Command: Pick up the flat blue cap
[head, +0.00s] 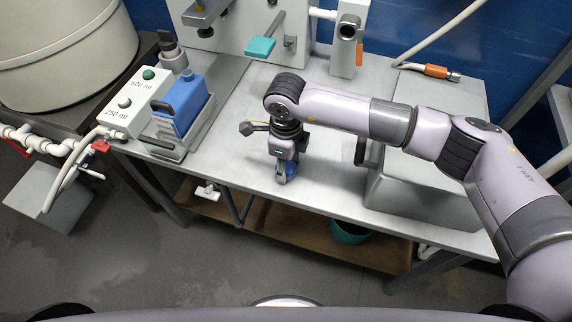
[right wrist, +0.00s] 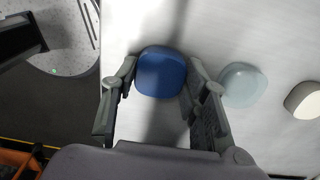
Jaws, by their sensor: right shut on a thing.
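The flat blue cap (right wrist: 160,72) lies between the two fingers of my right gripper (right wrist: 160,82) in the right wrist view, with a finger at each side of it. In the head view, my right gripper (head: 284,176) points down at the front edge of the metal table. A bit of the blue cap (head: 291,168) shows behind its fingers. The gripper is shut on the cap, at or very near the table top; I cannot tell if the cap is clear of it. My left gripper is not in view.
A pale grey-blue cap (right wrist: 243,85) and a cream cap (right wrist: 303,100) lie to the right in the right wrist view. A blue canister (head: 182,104) stands at the table's left end. A grey metal box (head: 425,195) is at the right.

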